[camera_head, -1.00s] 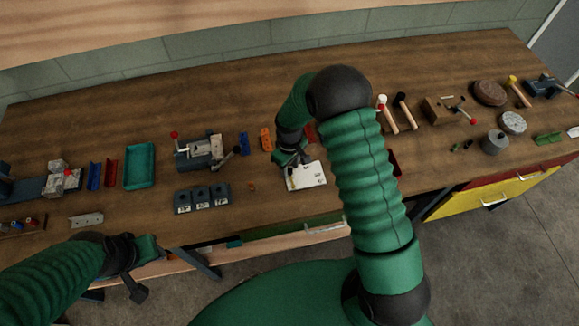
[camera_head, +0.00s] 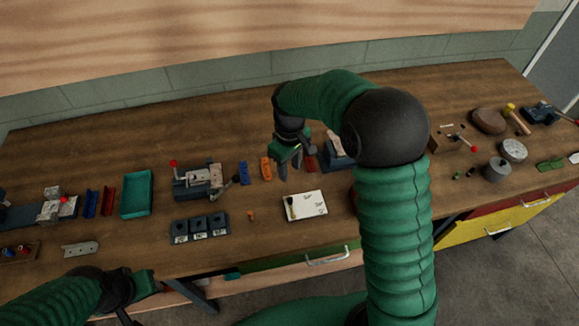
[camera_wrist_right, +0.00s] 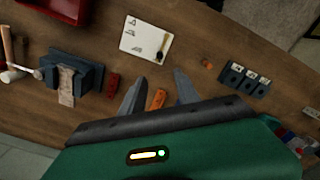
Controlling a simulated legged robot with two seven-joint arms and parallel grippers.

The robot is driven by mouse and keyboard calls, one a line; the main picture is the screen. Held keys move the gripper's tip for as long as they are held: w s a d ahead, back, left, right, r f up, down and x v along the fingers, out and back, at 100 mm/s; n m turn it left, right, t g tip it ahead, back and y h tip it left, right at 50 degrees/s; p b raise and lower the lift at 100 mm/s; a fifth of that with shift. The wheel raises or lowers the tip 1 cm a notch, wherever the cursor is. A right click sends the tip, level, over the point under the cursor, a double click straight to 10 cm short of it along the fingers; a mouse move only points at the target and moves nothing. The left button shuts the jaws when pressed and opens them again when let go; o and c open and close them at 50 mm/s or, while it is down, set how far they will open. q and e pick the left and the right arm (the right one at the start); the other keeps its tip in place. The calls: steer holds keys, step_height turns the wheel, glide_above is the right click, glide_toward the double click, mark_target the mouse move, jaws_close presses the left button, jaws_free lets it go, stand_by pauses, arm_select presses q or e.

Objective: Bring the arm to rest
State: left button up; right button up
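My right arm reaches over the workbench (camera_head: 110,140). My right gripper (camera_head: 291,170) hangs above the bench, beyond a white card (camera_head: 304,206) with a dark-tipped brush-like tool on it. In the right wrist view its two fingers (camera_wrist_right: 157,90) are spread with nothing held between them; an orange block (camera_wrist_right: 156,99) shows on the bench beyond the gap. My left gripper (camera_head: 125,300) is low at the left, in front of the bench's front edge; its fingers are cut off by the frame's bottom and unclear.
A teal tray (camera_head: 124,205), a grey vise-like fixture (camera_head: 195,180) and dark labelled blocks (camera_head: 200,227) stand left of the card. A blue-grey fixture (camera_wrist_right: 75,72) and a red tray (camera_wrist_right: 68,8) are near the right gripper. The back of the bench is mostly clear.

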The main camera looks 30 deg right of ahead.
steer(key=shift+r, duration=0.3)
steer(key=s+a+f+m+t, duration=0.1)
steer(key=s+m, duration=0.1)
steer(key=s, duration=0.5)
steer(key=s+a+f+m+t, duration=0.1)
steer(key=s+a+m, duration=0.1)
steer(key=s, duration=0.6)
steer(key=shift+s+a+f+t+b, duration=0.15)
steer(key=shift+a+f+t+b, duration=0.15)
steer(key=shift+f+b, duration=0.1)
